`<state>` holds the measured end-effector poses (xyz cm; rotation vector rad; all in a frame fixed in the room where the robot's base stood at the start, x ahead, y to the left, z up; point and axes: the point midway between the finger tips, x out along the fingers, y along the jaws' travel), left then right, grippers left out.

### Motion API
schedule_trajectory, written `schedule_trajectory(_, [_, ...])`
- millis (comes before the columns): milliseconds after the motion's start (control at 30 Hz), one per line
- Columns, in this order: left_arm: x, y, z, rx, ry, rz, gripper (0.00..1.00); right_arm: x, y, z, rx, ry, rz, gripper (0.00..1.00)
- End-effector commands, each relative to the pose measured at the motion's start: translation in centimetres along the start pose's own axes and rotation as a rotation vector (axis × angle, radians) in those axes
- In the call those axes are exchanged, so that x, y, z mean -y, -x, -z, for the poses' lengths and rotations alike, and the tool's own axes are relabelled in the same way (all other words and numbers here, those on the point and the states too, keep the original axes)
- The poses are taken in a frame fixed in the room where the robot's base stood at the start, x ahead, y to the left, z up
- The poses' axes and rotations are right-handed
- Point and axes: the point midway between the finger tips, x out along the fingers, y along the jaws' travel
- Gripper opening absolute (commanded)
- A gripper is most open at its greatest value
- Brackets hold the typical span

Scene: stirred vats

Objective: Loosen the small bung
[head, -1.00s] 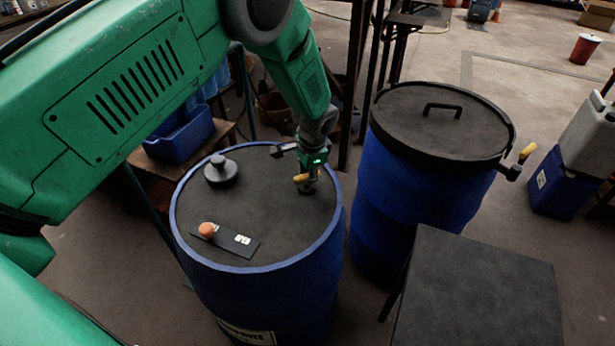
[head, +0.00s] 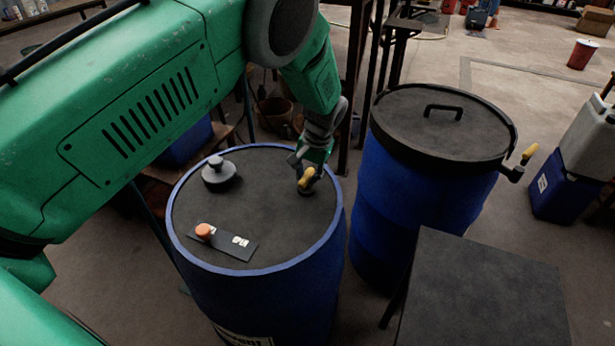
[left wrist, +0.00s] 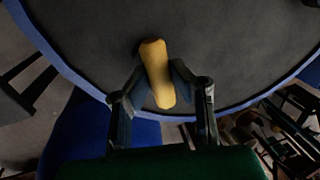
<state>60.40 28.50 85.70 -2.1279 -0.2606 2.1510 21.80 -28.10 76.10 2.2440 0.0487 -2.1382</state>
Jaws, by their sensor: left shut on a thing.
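The small bung has a yellow grip (head: 306,179) and sits at the right of the dark lid (head: 262,205) of the near blue drum. My left gripper (head: 304,170) is over it. In the left wrist view the yellow grip (left wrist: 157,78) lies between the two fingers of my left gripper (left wrist: 158,84), which is shut on it. The bung's base is mostly hidden under the grip. My right gripper is not in view.
A larger black bung (head: 218,173) stands at the lid's back left. A dark plate with an orange knob (head: 205,231) lies at its front left. A second blue drum (head: 400,195) with a handled lid stands right, behind a dark table (head: 480,290).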

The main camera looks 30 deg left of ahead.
Motion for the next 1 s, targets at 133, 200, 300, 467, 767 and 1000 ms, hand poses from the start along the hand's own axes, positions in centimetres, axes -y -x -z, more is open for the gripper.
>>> schedule_trajectory(133, [0.17,0.68,0.77,-0.018,0.022,0.001,0.0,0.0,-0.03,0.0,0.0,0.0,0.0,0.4])
schedule_trajectory(200, [0.18,0.69,0.78,-0.017,0.026,0.001,0.0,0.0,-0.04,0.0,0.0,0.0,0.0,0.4])
schedule_trajectory(300, [0.18,0.7,0.79,-0.017,0.028,0.001,0.0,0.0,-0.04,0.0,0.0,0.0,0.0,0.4])
schedule_trajectory(467, [0.19,0.7,0.8,-0.017,0.028,0.001,0.0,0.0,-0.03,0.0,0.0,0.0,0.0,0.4])
schedule_trajectory(767, [0.11,0.42,0.54,-0.009,0.027,0.0,0.39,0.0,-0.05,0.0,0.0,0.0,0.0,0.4])
schedule_trajectory(1000, [0.04,0.62,0.42,-0.005,0.025,0.0,0.39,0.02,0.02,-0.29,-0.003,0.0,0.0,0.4])
